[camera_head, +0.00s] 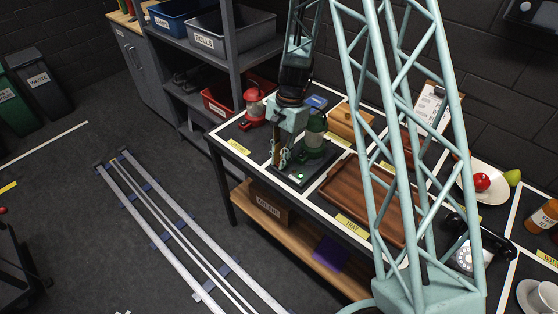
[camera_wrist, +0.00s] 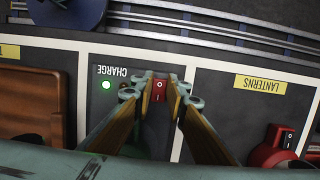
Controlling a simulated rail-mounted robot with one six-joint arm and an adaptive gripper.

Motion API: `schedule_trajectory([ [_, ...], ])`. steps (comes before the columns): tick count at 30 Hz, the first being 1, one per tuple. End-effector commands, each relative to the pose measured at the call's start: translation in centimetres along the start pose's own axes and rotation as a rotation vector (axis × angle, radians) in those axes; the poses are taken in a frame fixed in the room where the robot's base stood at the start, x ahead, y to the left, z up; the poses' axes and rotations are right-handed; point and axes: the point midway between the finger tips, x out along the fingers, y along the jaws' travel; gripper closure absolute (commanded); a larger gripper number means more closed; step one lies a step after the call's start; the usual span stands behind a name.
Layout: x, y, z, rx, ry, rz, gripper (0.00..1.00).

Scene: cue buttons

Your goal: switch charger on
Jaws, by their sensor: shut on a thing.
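The charger (camera_wrist: 106,64) is a dark pad labelled CHARGE, upside down in the wrist view, with a lit green light (camera_wrist: 106,85). A red rocker switch (camera_wrist: 158,88) marked with I and O sits at its edge. My gripper (camera_wrist: 160,92) has its fingertips on either side of this switch. In the head view, my gripper (camera_head: 281,162) points down at the front of the charger pad (camera_head: 300,184), where the green light (camera_head: 300,176) shows. A green lantern (camera_head: 314,134) stands on the pad behind my gripper. The fingers partly hide the switch's surroundings.
A red lantern (camera_head: 254,104) stands left of the charger; in the wrist view it (camera_wrist: 276,148) is at right, by the LANTERNS label (camera_wrist: 260,84). A brown wooden tray (camera_head: 352,205) lies right of the charger. A wooden box (camera_head: 350,123) stands behind.

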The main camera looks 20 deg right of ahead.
Motion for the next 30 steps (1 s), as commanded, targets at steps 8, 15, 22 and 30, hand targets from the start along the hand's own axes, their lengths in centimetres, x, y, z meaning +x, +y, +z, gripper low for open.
schedule_trajectory([
  [8,0.05,0.11,-0.3,0.001,-0.089,0.0,0.97],
  [15,-0.02,0.15,-0.22,0.0,-0.101,0.001,0.97],
  [22,-0.05,0.11,-0.23,0.0,-0.1,0.0,0.78],
  [30,-0.1,0.02,-0.25,-0.001,-0.099,-0.001,0.73],
])
